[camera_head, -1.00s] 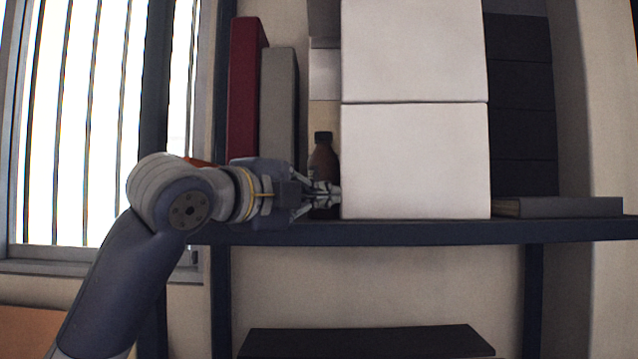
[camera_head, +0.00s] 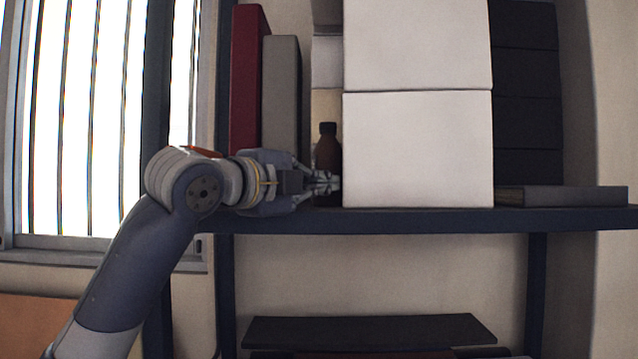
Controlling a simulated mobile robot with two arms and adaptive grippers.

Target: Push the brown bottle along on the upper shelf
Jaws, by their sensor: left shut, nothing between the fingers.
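The brown bottle (camera_head: 327,153) with a dark cap stands upright on the upper shelf (camera_head: 420,220), in the gap between the grey book and the white boxes. Its lower part is hidden behind my gripper. My left gripper (camera_head: 334,183) reaches in from the left with its fingers shut and empty. The fingertips are in front of the bottle's lower part, close to the white box edge. I cannot tell whether they touch the bottle. My right gripper is not in view.
Two stacked white boxes (camera_head: 417,150) stand right of the bottle. A red book (camera_head: 248,80) and a grey book (camera_head: 281,95) stand left. Dark stacked boxes (camera_head: 525,90) and a flat grey book (camera_head: 560,196) are farther right. A dark flat item (camera_head: 370,331) lies below.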

